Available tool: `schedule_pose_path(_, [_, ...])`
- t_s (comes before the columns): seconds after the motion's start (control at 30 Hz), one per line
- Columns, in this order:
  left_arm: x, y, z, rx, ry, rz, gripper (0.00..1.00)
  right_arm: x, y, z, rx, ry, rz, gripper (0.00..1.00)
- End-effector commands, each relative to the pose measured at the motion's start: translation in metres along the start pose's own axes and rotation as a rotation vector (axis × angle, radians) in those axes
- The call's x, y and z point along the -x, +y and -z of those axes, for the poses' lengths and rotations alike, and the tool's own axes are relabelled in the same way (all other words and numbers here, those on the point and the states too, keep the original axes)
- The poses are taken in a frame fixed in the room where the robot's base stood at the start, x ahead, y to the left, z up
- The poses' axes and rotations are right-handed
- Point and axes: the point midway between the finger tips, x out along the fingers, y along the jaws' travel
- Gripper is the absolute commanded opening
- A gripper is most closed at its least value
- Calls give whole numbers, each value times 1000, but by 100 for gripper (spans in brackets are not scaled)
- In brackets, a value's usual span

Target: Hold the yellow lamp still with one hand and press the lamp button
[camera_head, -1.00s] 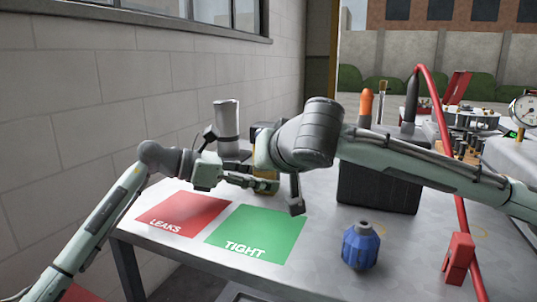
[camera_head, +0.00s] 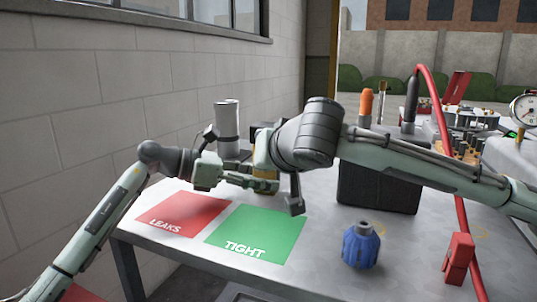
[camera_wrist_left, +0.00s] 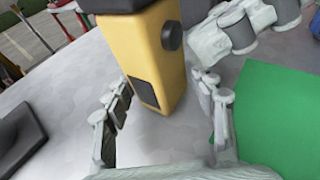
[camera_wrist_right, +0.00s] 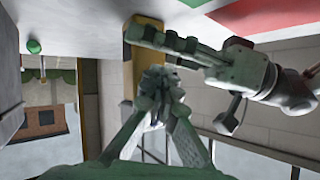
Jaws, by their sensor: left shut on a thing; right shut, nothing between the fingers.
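The yellow lamp (camera_wrist_left: 156,55) stands upright on the table, with a dark panel low on its front and a round black knob (camera_wrist_left: 171,36) on its side. My left gripper (camera_head: 264,184) has one finger on each side of the lamp and is shut on it. In the head view, the lamp (camera_head: 267,187) is mostly hidden by both my arms. My right gripper (camera_wrist_right: 157,76) is shut and empty, its tips close to the lamp's yellow body (camera_wrist_right: 128,80). I cannot tell whether they touch. I cannot make out the lamp button for certain.
A red LEAKS mat (camera_head: 180,214) and a green TIGHT mat (camera_head: 256,234) lie in front. A blue fitting (camera_head: 360,246) stands right of them. A black block (camera_head: 378,190) stands behind, and a grey cylinder (camera_head: 228,120) stands near the wall.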

Motion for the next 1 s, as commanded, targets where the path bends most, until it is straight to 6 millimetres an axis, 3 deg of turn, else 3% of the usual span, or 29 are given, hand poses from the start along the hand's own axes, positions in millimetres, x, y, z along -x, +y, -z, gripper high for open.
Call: schedule_pose_path(1.0, [0, 0, 0, -1, 1, 1, 40, -5, 3, 3, -1, 1, 0, 0])
